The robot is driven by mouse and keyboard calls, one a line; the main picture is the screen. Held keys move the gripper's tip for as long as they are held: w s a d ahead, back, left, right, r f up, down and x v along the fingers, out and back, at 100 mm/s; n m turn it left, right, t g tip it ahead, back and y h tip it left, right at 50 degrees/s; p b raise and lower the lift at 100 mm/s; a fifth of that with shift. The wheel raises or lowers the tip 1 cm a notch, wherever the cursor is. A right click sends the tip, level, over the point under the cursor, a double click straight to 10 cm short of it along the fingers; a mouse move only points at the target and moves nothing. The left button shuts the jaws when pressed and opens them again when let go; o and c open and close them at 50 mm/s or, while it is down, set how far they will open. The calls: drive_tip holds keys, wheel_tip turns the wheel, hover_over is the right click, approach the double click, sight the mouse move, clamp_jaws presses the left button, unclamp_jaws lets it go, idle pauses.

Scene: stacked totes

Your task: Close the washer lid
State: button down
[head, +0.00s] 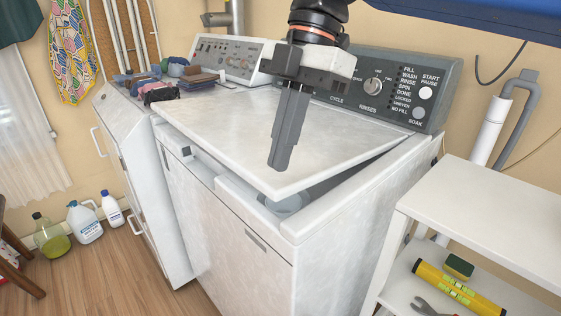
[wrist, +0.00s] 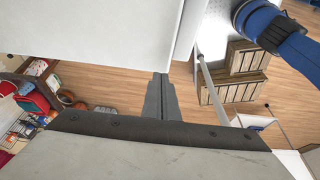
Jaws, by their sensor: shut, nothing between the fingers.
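The washer (head: 226,223) stands in the middle of the head view. Its white lid (head: 250,125) is tilted, with its front edge raised a little above the opening. Part of the tub opening (head: 287,203) shows under the lid's front right corner. My gripper (head: 278,166) is shut and empty, pointing down over the lid near its front edge. In the head view I cannot tell whether the fingertips touch the lid. In the wrist view the closed fingers (wrist: 160,78) point past a white panel that I cannot identify for sure.
The control panel (head: 385,88) stands at the washer's back. Folded clothes (head: 165,90) lie on the neighbouring machine to the left. A white shelf (head: 490,215) stands close on the right, with a yellow level (head: 458,290) on it. Bottles (head: 84,222) stand on the floor at left.

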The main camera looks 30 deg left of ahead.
drive_tip(key=shift+s+f, duration=0.1)
drive_tip(key=shift+f, duration=1.15)
